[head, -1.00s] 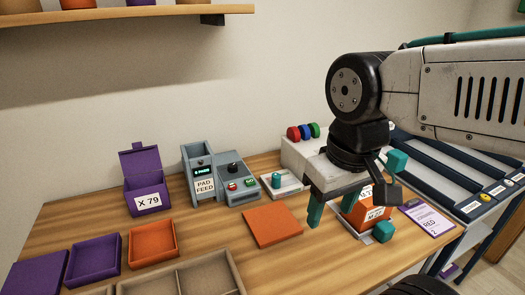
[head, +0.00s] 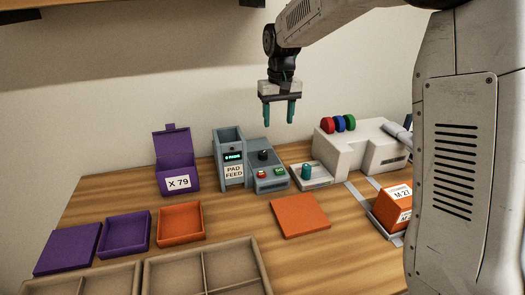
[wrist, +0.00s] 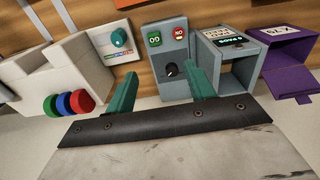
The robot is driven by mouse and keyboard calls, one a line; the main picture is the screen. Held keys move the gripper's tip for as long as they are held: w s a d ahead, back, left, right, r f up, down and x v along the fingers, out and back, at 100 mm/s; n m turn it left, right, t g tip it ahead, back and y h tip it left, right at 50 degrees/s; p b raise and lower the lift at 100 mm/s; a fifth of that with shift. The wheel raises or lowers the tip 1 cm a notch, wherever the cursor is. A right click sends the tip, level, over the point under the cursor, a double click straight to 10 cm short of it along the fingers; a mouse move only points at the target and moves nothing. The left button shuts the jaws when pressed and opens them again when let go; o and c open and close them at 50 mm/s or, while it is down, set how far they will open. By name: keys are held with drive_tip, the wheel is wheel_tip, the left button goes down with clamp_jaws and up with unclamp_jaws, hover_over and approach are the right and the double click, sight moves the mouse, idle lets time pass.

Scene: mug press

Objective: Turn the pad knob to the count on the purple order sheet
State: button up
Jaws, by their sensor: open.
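The pad feed unit (head: 228,150) is a grey box with a small lit display and a PAD FEED label.
A teal knob (head: 306,171) stands on a white base to the right. Beyond is a white machine (head: 350,146) with red, blue and green discs. A purple box marked X 79 (head: 177,165) is left. An orange box (head: 393,208), an orange pad (head: 300,216) and trays are in front.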

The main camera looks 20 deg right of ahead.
hover_over(263, 153)
wheel_tip(263, 153, down, 10)
drive_tip(key=shift+s+f, duration=0.1)
drive_tip(key=f, duration=0.8)
drive_tip(key=shift+w+f, duration=0.2)
drive_tip(key=shift+w, duration=0.05)
drive_tip(key=c, duration=1)
